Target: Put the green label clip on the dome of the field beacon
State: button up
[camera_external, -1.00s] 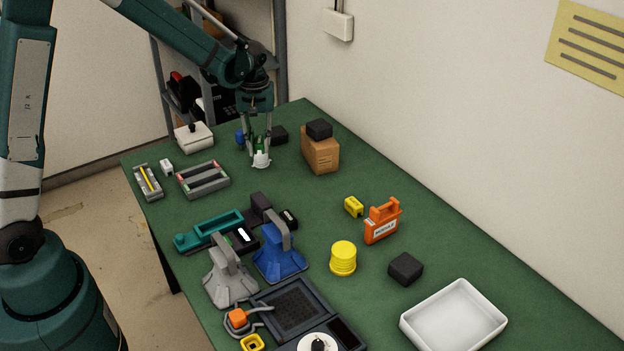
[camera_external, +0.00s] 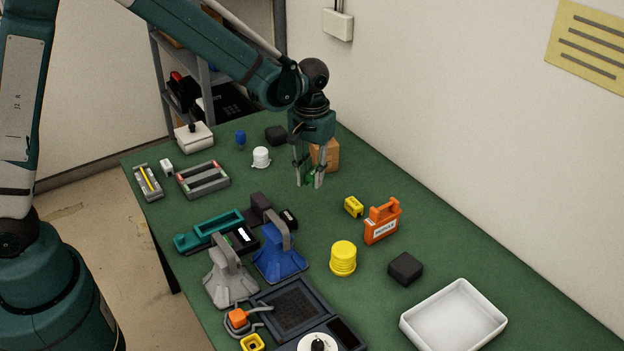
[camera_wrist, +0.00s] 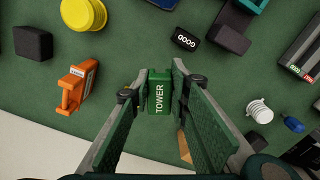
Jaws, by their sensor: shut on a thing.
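My gripper (camera_external: 311,184) is shut on the green label clip (camera_wrist: 160,94), which reads TOWER in the wrist view. The clip is held between the fingertips above bare green table, right of the white ribbed cap-shaped thing. No readable name marks the field beacon, so I cannot tell which thing it is. A white ribbed thing with a flanged base (camera_external: 261,157) stands at the back, also in the wrist view (camera_wrist: 259,111). A yellow ribbed round-topped thing (camera_external: 343,258) stands nearer the front, also in the wrist view (camera_wrist: 84,13). The clip touches neither.
A cardboard box (camera_external: 331,155) stands just behind my gripper. A yellow block (camera_external: 353,206) and an orange handled case (camera_external: 382,222) stand to the right. A blue handled thing (camera_external: 280,261), a grey one (camera_external: 230,279) and a white tray (camera_external: 453,316) are nearer the front.

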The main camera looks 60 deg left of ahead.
jog(key=s+d+r+m+p, duration=0.1)
jog(key=s+d+r+m, duration=0.1)
jog(key=d, duration=1.6)
jog(key=s+m, duration=0.1)
jog(key=m, duration=0.1)
jog(key=shift+s+m+p, duration=0.2)
jog(key=shift+m+p, duration=0.1)
jog(key=shift+m, duration=0.1)
jog(key=shift+d, duration=0.1)
send_over(339, 250)
jog(key=shift+f, duration=3.15)
jog(key=shift+f, duration=0.1)
jog(key=shift+f, duration=1.75)
jog(key=shift+f+b, duration=0.2)
jog(key=shift+b, duration=0.15)
jog(key=o, duration=0.8)
jog(key=shift+c, duration=0.2)
